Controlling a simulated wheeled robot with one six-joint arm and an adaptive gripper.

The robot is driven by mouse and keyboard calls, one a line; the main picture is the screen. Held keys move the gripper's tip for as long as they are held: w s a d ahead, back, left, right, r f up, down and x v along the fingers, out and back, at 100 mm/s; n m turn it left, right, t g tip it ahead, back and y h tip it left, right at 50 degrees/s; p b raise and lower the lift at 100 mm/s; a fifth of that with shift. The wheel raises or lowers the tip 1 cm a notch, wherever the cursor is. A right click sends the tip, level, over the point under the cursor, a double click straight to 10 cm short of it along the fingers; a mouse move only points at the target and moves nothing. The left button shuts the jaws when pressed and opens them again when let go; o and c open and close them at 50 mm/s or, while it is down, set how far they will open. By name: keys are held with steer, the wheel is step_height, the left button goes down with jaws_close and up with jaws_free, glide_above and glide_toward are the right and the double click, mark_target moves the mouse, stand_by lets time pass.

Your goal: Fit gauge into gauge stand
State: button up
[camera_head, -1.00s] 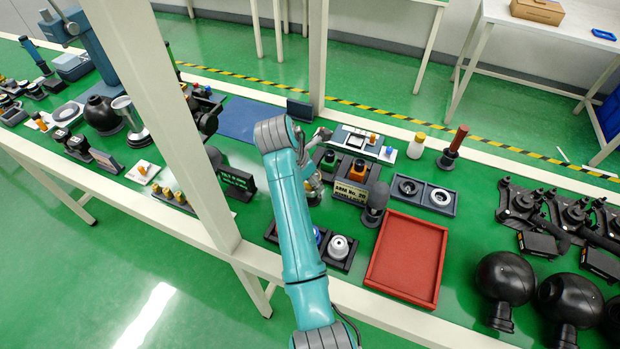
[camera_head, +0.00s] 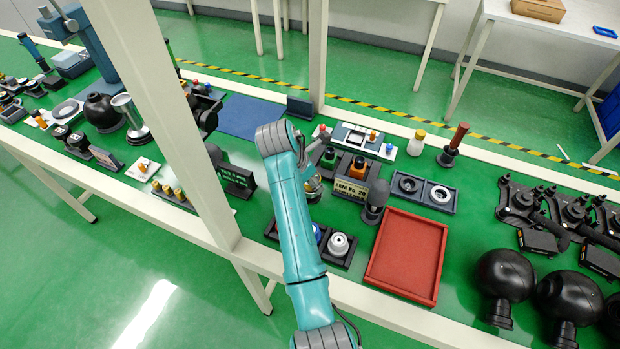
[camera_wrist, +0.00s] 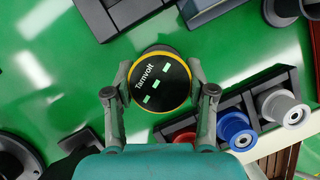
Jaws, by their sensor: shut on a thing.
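My gripper (camera_wrist: 160,82) is shut on the gauge (camera_wrist: 162,83), a round black disc with a yellow rim, the word "Tarnvolt" and pale green marks. Its face is toward the wrist camera, with one finger on each side, and green tabletop shows around it. In the head view my gripper (camera_head: 316,172) is small beside my arm's end, and the gauge is hard to make out there. I cannot tell for sure which fixture is the gauge stand. A dark angular fixture (camera_wrist: 125,12) lies at the wrist view's top edge, apart from the gauge.
A dark tray (camera_wrist: 195,125) with red, blue and white spools is close at the gripper's lower right. In the head view a red tray (camera_head: 405,255) lies to the right, and a black and orange device (camera_head: 357,168) with a sign stands beside the gripper. The bench is crowded.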

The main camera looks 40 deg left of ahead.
steer(key=shift+f, duration=0.3)
steer(key=o, duration=1.4)
steer(key=shift+r, duration=0.1)
steer(key=shift+v, duration=3.65)
